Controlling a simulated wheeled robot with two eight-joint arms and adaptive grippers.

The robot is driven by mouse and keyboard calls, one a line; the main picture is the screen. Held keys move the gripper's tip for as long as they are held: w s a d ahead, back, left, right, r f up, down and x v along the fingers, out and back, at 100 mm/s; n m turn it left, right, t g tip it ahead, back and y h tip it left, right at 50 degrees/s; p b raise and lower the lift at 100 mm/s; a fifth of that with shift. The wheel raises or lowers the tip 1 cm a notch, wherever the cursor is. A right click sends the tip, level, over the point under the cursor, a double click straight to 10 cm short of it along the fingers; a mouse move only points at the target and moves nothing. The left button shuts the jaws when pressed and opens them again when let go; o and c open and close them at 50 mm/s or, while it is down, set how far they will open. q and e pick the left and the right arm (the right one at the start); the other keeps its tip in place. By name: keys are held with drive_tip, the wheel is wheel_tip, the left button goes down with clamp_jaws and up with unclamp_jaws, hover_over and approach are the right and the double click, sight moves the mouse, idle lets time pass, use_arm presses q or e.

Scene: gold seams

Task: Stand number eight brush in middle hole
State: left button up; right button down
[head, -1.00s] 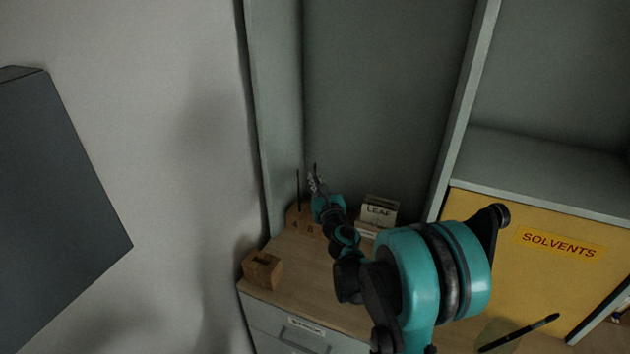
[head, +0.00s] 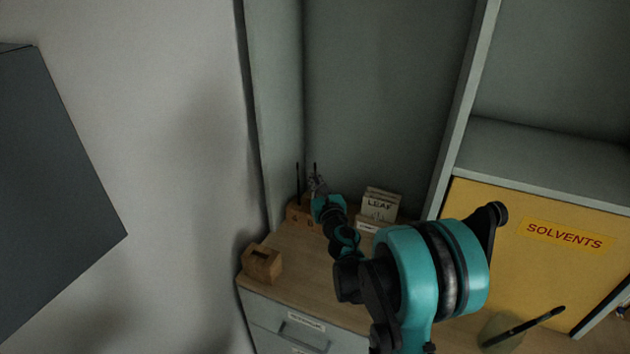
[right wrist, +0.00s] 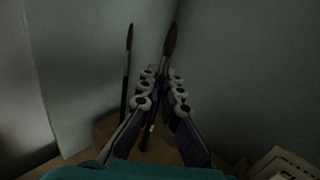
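The wooden block (head: 301,215) at the back left of the counter bears the letters A and B; its right part is hidden by my right gripper. A thin dark brush (head: 298,181) stands upright in its left part, and shows in the right wrist view (right wrist: 127,75). My right gripper (head: 317,184) is over the block. In the right wrist view, its fingers (right wrist: 162,76) are close around a second brush (right wrist: 169,42), bristles up. Its lower end reaches down by the block (right wrist: 108,124); I cannot tell whether it is in a hole. No brush number is readable. My left gripper is out of view.
A LEAF box (head: 381,203) stands right of my right gripper. A slotted wooden box (head: 262,263) sits at the counter's front left. Another brush (head: 535,326) leans in a translucent jar (head: 503,336) near the yellow SOLVENTS cabinet (head: 540,272). Walls stand close behind and left.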

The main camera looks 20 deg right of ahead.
drive_tip(key=shift+f, duration=0.1)
drive_tip(key=shift+f+b, duration=0.35)
drive_tip(key=shift+b, duration=0.1)
drive_tip(key=c, duration=1.6)
unclamp_jaws()
drive_tip(key=shift+c, duration=0.2)
drive_tip(key=s+a, duration=0.2)
drive_tip(key=s, duration=1)
